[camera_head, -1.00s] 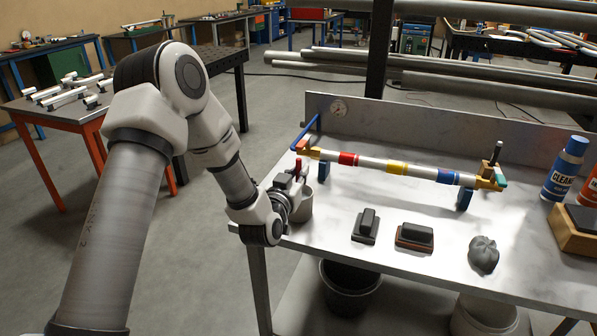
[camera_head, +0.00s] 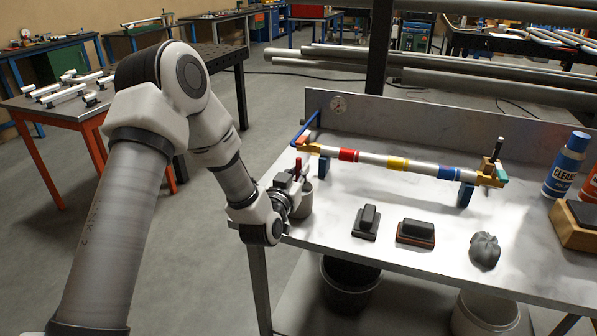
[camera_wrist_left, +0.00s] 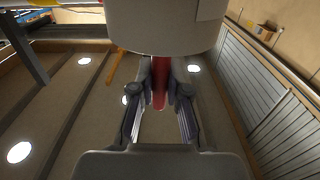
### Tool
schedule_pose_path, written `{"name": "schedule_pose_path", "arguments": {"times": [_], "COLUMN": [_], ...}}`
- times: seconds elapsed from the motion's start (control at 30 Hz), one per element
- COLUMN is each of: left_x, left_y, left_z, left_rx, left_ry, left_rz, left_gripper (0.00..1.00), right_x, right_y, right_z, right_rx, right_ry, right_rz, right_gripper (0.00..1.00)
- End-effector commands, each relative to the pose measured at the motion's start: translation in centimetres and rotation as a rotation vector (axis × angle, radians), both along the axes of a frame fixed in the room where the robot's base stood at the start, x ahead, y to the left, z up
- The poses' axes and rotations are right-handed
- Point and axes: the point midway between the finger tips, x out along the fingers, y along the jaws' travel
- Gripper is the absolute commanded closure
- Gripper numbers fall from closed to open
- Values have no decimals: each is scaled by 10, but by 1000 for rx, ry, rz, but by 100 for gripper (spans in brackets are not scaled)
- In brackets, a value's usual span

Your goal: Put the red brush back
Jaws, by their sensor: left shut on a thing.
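In the left wrist view the red handle (camera_wrist_left: 159,82) sits between the two dark fingers (camera_wrist_left: 160,92). My right gripper is not in view.
Two dark blocks (camera_head: 366,222) (camera_head: 416,233) and a grey lump (camera_head: 485,251) lie in front. A blue bottle (camera_head: 566,168) stands right. A black bin (camera_head: 349,288) is below.

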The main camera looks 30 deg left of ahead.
Motion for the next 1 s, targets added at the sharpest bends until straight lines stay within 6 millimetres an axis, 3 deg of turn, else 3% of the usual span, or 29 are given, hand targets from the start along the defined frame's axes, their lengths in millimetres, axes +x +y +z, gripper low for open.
{"name": "schedule_pose_path", "arguments": {"times": [0.2, 0.23, 0.3, 0.67, 1.0], "left_x": [0, 0, 0, -6, -66], "left_y": [0, 0, 0, -1, -16], "left_z": [0, 0, 0, 0, -1], "left_rx": [0, 0, 0, -1, -2], "left_ry": [0, 0, 0, 0, 3], "left_rz": [0, 0, 0, 0, 0], "left_gripper": [100, 75, 56, 56, 56], "right_x": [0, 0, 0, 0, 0], "right_y": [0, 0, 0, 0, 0], "right_z": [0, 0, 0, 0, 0], "right_rx": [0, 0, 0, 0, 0], "right_ry": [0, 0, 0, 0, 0], "right_rz": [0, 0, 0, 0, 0], "right_gripper": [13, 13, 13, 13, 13]}}
